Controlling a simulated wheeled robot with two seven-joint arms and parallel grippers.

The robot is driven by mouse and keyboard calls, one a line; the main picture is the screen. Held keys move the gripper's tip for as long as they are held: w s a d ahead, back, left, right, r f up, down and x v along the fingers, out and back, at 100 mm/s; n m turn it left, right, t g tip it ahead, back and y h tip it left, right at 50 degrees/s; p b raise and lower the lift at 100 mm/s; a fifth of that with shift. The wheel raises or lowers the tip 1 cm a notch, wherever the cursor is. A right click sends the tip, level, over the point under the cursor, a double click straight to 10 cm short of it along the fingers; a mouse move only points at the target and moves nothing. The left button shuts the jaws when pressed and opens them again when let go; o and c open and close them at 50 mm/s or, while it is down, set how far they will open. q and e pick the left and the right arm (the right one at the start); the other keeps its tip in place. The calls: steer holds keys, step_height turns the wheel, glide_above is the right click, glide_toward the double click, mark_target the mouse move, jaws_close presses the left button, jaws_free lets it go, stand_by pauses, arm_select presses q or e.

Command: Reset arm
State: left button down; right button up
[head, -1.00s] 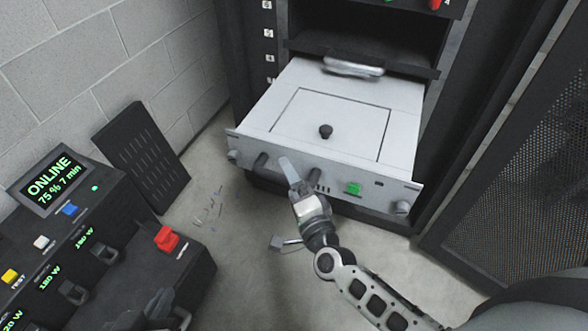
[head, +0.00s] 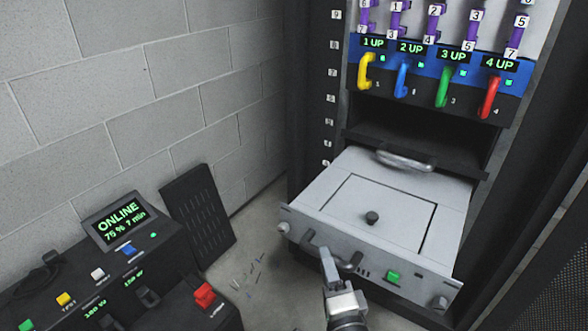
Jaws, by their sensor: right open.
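My right gripper (head: 329,262) is in front of the grey pulled-out drawer unit (head: 358,205), between its two front handles. One pale finger shows clearly and points up at the front panel; the jaws are open and hold nothing that I can see. I cannot tell whether the finger touches the panel. The drawer top has a square lid with a black knob (head: 372,218). A green button (head: 393,276) is on its front. My left gripper is not in view.
Above the drawer, a rack panel has yellow, blue, green and red handles (head: 490,97) under green "UP" displays. At left stands a black console (head: 150,262) reading "ONLINE 75 % 7 min", with a red switch (head: 204,295). A black slotted panel (head: 197,216) leans on the block wall.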

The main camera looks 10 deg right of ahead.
arm_select(q)
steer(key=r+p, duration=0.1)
steer(key=p, duration=0.1)
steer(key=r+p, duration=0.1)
steer(key=p, duration=0.2)
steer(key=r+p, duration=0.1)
steer(key=p, duration=0.2)
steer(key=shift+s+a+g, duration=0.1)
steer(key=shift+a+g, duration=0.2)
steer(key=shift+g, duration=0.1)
arm_select(e)
steer(key=s+d+n+g+y, duration=0.2)
steer(key=s+n+g, duration=0.7)
steer(key=s+n, duration=0.5)
steer(key=n, duration=0.4)
steer(key=shift+s+r, duration=0.25)
steer(key=shift+r, duration=0.1)
